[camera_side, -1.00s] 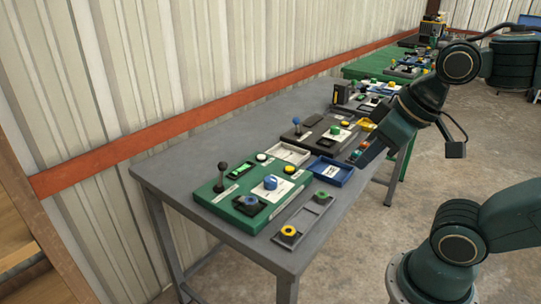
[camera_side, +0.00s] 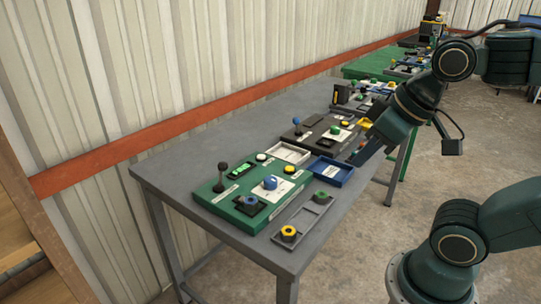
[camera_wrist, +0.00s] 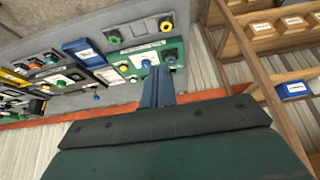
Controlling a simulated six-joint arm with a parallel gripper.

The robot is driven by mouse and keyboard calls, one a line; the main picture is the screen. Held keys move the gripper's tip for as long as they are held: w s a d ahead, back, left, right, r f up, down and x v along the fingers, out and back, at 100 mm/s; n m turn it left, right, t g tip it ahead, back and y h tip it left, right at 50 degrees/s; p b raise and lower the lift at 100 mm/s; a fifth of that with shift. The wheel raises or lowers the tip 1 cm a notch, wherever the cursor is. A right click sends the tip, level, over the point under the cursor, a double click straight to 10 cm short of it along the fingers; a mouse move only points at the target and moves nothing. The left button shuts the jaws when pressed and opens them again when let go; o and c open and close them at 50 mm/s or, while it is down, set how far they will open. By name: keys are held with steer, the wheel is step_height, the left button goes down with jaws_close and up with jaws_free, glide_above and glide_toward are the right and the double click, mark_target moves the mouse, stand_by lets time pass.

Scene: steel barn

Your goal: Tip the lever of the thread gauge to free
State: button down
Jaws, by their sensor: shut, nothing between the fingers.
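A green panel (camera_side: 240,208) on the near part of the grey table carries a black ball-topped lever (camera_side: 221,176), standing near upright, plus a blue knob and a green display. Behind it a dark panel (camera_side: 318,138) carries a blue-topped lever (camera_side: 297,125), also near upright. The labels are too small to read, so I cannot tell which is the thread gauge. My gripper (camera_side: 358,160) is shut and empty near the table's right edge, beside the blue tray and apart from both levers.
A blue tray (camera_side: 331,172), a white tray (camera_side: 288,152) and a grey tray (camera_side: 305,220) with yellow and green knobs lie around the panels. More panels stand farther along. The corrugated wall (camera_side: 150,70) runs behind the table. Bare grey tabletop (camera_side: 180,161) lies at the back left.

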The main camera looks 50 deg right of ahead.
mark_target(221, 174)
steer(key=w+d+y, duration=0.2)
steer(key=w+d, duration=0.1)
steer(key=w, duration=1.5)
steer(key=w+d+f+y, duration=0.3)
steer(key=w+d+f, duration=0.6)
steer(key=w, duration=0.3)
steer(key=shift+w+d+f+m, duration=0.3)
steer(key=shift+w+d+m, duration=0.05)
steer(key=shift+d+m, duration=0.1)
steer(key=shift+f, duration=0.1)
steer(key=x, duration=0.9)
steer(key=shift+w+a, duration=0.1)
steer(key=shift+w, duration=0.1)
steer(key=a, duration=0.2)
steer(key=shift+w+a, duration=0.35)
steer(key=shift+w, duration=0.05)
steer(key=shift+w+a, duration=0.1)
steer(key=shift+a, duration=0.55)
